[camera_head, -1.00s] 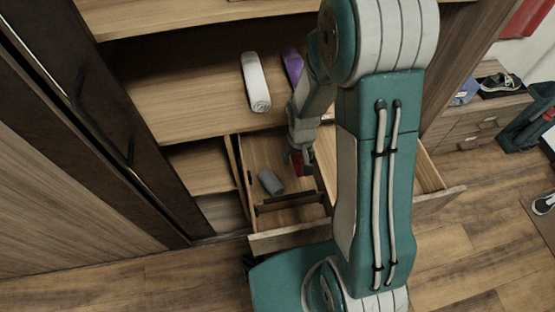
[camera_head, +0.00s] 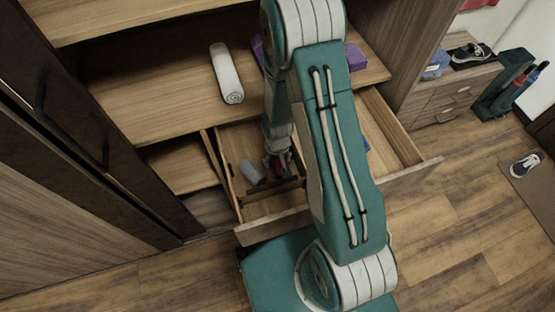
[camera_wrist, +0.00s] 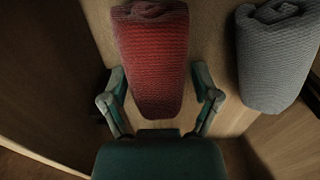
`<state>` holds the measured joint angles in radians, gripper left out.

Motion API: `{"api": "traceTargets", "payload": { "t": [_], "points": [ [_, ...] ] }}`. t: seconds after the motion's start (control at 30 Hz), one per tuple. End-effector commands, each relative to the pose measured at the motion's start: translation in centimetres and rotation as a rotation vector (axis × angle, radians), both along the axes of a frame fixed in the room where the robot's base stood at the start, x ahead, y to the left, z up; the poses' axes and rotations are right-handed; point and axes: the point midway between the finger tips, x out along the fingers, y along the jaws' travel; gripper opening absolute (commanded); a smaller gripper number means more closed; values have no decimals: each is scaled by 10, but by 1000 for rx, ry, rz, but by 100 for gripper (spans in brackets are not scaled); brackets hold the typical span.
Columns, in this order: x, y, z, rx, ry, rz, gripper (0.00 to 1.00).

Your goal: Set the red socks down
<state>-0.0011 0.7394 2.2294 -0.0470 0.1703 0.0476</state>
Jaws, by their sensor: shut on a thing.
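The red socks (camera_wrist: 152,62) are a rolled bundle between the two fingers of my gripper (camera_wrist: 160,85) in the wrist view. My gripper is shut on them. In the head view, my gripper (camera_head: 279,166) is down inside the open drawer (camera_head: 272,228), with a bit of red showing at its fingers. Grey rolled socks (camera_wrist: 275,55) lie beside the red ones, with a gap between. They also show in the head view (camera_head: 250,172), left of my gripper. I cannot tell whether the red socks touch the drawer floor.
A white roll (camera_head: 226,74) and purple items (camera_head: 355,57) lie on the shelf (camera_head: 165,90) above the drawer. Drawer dividers (camera_head: 222,172) stand close to the left. My arm hides the drawer's middle. Shoes (camera_head: 470,53) sit on a cabinet at right.

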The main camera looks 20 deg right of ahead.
Motion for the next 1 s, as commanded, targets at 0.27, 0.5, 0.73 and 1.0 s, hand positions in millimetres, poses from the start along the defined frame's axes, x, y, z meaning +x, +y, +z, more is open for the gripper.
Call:
{"api": "traceTargets", "payload": {
  "t": [0.27, 0.5, 0.73, 1.0],
  "points": [
    [0, 0, -1, 0, 1, 0, 94],
    [0, 0, 1, 0, 0, 0, 94],
    [1, 0, 29, 0, -5, 0, 94],
    [1, 1, 76, 0, -5, 1, 94]
  ]
}}
